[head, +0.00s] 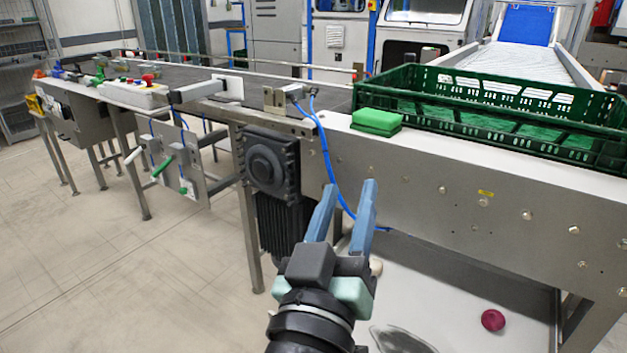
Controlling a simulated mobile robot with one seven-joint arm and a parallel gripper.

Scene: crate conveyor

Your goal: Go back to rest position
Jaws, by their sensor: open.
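My gripper (344,203) is open and empty, with its two blue-grey fingers apart. It is held out in front of the conveyor's grey side panel (450,205), and in the picture it lies below the conveyor's top edge. Nothing is between the fingers except the view of a blue cable and the panel behind. How far the fingers are from the panel I cannot tell.
A green crate (480,122) stands on the conveyor at right. A green block (376,121) lies beside it near the edge. A motor (270,165) and blue cable (325,150) are on the conveyor's side. A dark red round object (493,320) lies low at right. Open floor (90,260) is at left.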

